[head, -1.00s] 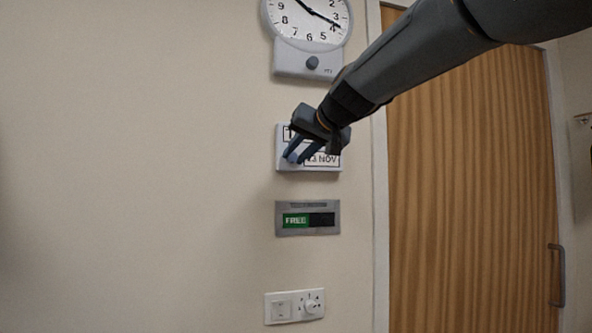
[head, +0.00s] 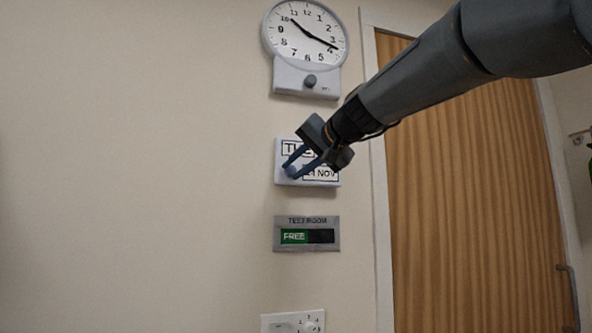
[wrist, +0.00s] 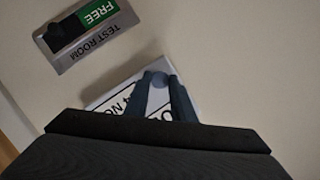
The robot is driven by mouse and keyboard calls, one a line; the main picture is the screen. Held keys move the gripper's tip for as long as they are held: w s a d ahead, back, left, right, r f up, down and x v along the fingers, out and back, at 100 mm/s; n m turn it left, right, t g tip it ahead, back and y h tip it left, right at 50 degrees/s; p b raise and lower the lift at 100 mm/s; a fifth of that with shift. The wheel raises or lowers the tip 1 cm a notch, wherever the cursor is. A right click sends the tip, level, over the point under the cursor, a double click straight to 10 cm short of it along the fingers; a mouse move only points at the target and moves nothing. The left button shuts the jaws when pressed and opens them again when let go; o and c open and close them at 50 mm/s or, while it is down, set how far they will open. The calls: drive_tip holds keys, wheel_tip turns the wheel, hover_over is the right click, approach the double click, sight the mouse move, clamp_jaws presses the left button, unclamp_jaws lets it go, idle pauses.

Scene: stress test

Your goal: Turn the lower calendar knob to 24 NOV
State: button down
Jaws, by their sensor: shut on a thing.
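The calendar (head: 330,182) is a white box on the wall below the clock, with a day window reading "TU" and a date window (head: 322,174) below it. The date seems to read 24 NOV; its first digit is hard to read. In the wrist view the calendar (wrist: 107,100) is upside down and partly hidden, with "4 NO" showing. The lower calendar knob (wrist: 159,81) is round and blue-grey, left of the date window in the head view. My gripper (head: 291,170) is shut on this knob, one finger on each side. My gripper hides part of the day window.
The wall clock (head: 305,40) with its own knob is above. The TEST ROOM sign (head: 330,248) showing FREE is just below, with a switch plate (head: 276,318) lower down. A wooden door (head: 455,200) is at the right. The wall at left is bare.

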drive_tip(key=c, duration=1.5)
unclamp_jaws()
drive_tip(key=b+v, duration=0.2)
drive_tip(key=v, duration=0.6)
drive_tip(key=shift+w, duration=0.1)
